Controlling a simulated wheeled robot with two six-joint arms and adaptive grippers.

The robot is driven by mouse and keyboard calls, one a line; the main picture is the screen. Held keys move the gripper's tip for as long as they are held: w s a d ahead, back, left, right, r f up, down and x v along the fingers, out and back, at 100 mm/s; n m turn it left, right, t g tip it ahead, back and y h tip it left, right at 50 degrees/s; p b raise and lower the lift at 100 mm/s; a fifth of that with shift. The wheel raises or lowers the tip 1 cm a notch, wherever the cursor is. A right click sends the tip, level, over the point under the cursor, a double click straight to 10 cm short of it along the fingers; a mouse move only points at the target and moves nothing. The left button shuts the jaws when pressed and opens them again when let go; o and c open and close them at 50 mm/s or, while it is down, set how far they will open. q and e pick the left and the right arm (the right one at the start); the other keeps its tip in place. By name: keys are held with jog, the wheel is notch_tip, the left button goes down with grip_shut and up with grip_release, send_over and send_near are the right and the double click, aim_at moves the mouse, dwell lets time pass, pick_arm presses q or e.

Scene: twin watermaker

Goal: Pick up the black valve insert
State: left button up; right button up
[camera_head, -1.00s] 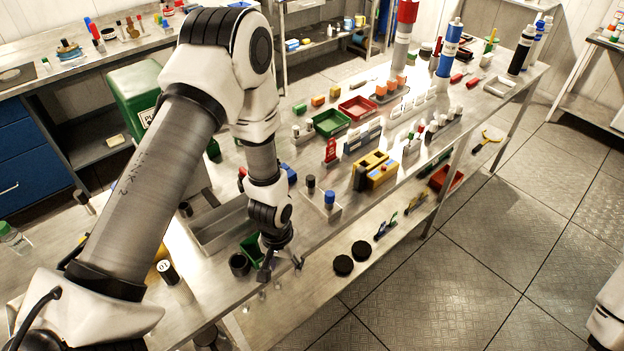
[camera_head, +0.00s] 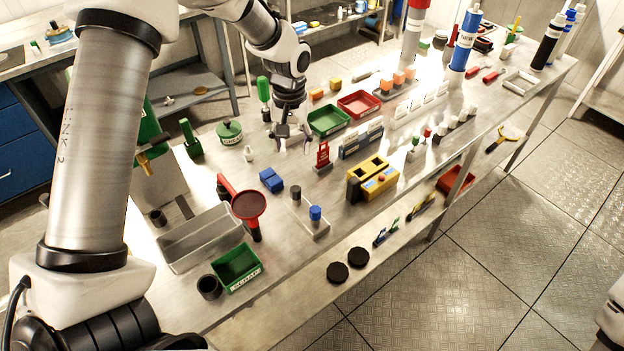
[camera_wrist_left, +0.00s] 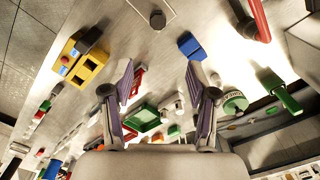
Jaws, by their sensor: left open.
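A small black cylinder, which looks like the black valve insert (camera_head: 296,192), stands upright on a small pale rack (camera_head: 318,232) near the table's front edge. A blue insert (camera_head: 315,213) stands beside it. In the left wrist view a dark round top, apparently the black insert (camera_wrist_left: 157,19), is at the upper middle. My left gripper (camera_head: 291,143) is open and empty, above the table and farther back than the rack. Its two spread fingers also show in the left wrist view (camera_wrist_left: 163,82), apart from the insert. My right gripper is not in view.
A blue block (camera_head: 271,180) and a red funnel (camera_head: 249,205) stand left of the rack. A yellow box (camera_head: 377,181) is to its right, a red tag stand (camera_head: 323,156) behind. A grey tray (camera_head: 190,240) and green bin (camera_head: 237,265) lie at the front left.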

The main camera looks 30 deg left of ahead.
aim_at(295, 189)
pick_arm(q)
jog(key=f+b, duration=0.4)
jog(key=s+f+b, duration=0.1)
jog(key=f+b, duration=0.1)
jog(key=shift+s+f, duration=0.1)
jog(key=shift+f, duration=0.25)
jog(key=f, duration=0.1)
jog(key=w+f, duration=0.1)
jog(key=shift+f, duration=0.35)
jog(key=f, duration=0.1)
jog(key=s+f+p, duration=0.1)
jog(key=f, duration=0.1)
jog(key=f+p, duration=0.1)
jog(key=shift+s+d+f, duration=0.15)
jog(key=shift+d+f, duration=0.25)
jog(key=shift+w+f, duration=0.25)
jog(key=shift+f, duration=0.15)
jog(key=shift+s+r, duration=0.15)
grip_shut()
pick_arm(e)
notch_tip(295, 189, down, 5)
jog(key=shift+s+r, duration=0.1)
